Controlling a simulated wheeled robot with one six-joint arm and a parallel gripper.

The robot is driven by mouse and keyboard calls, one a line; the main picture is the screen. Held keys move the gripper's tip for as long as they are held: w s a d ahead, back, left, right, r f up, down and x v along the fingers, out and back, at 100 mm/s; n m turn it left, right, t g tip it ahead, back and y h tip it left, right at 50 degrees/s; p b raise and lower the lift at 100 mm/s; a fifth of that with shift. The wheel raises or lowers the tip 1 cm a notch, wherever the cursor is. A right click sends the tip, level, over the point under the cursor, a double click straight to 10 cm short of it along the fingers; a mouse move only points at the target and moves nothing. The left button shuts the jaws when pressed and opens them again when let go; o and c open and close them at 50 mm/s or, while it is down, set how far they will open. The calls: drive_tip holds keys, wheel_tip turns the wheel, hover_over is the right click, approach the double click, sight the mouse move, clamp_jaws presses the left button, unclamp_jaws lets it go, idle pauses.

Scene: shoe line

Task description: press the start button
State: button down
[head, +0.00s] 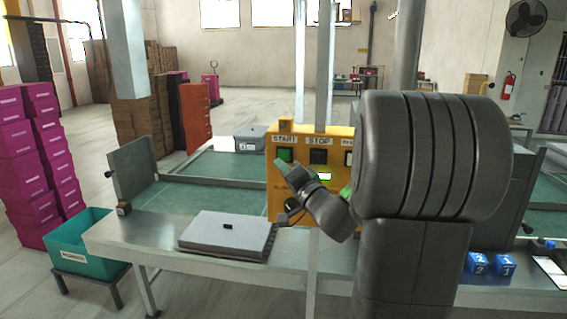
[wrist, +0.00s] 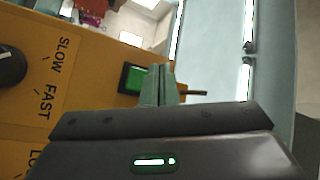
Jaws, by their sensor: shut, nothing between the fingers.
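The yellow control box (head: 273,205) stands behind the metal table. Its green start button (head: 285,155) sits under the START label at the box's upper left. In the wrist view the green button (wrist: 133,78) shows just left of my fingertips, in a dark square frame. My gripper (head: 281,166) is shut and empty, with its tips in front of the box by the lower edge of the start button. In the wrist view my gripper (wrist: 160,70) points at the box beside the button. I cannot tell whether the tips touch the button.
A dark button (head: 318,157) under the STOP label is right of the start button. A black knob (wrist: 10,66) marked SLOW and FAST is on the panel. A grey flat case (head: 225,232) lies on the table, and a teal bin (head: 80,245) stands at its left.

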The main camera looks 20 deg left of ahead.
drive_tip(key=shift+s+d+b, duration=0.2)
drive_tip(key=shift+s+b, duration=0.2)
drive_tip(key=shift+s, duration=0.55)
drive_tip(key=p, duration=0.1)
drive_tip(key=w+p, duration=0.2)
drive_tip(key=p, duration=0.1)
drive_tip(key=shift+a+r, duration=0.25)
drive_tip(key=p, duration=0.5)
drive_tip(key=shift+s+d+f+b, duration=0.1)
drive_tip(key=shift+s+d+b, duration=0.15)
drive_tip(key=shift+s+b, duration=0.55)
drive_tip(key=shift+s+d+f+b, duration=0.15)
drive_tip(key=shift+s+b, duration=0.3)
drive_tip(key=shift+s, duration=0.65)
drive_tip(key=shift+s+d+b, duration=0.3)
drive_tip(key=shift+s+b, duration=0.3)
drive_tip(key=shift+s, duration=0.35)
